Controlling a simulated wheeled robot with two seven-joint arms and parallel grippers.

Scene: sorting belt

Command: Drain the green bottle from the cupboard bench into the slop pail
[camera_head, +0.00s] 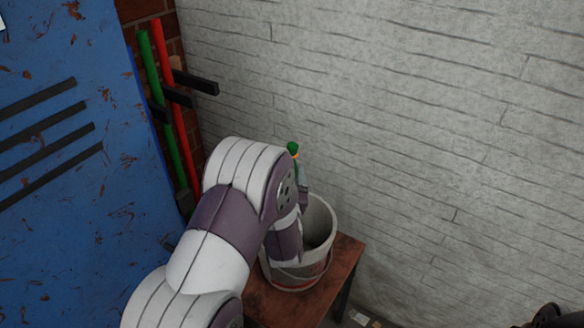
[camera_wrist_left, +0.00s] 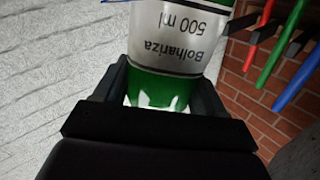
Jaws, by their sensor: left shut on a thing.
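My left gripper (camera_wrist_left: 165,85) is shut on the bottle, one finger on each side. The grey slop pail (camera_head: 326,216) stands open below and right of my left wrist. Its contents are hard to make out.
The pail stands on a small brown wooden table (camera_head: 347,262). Behind are a white brick wall (camera_head: 420,120) and a blue scratched panel (camera_head: 75,150). Red (camera_head: 176,110) and green (camera_head: 157,90) long-handled tools hang by the brick corner, left of my arm.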

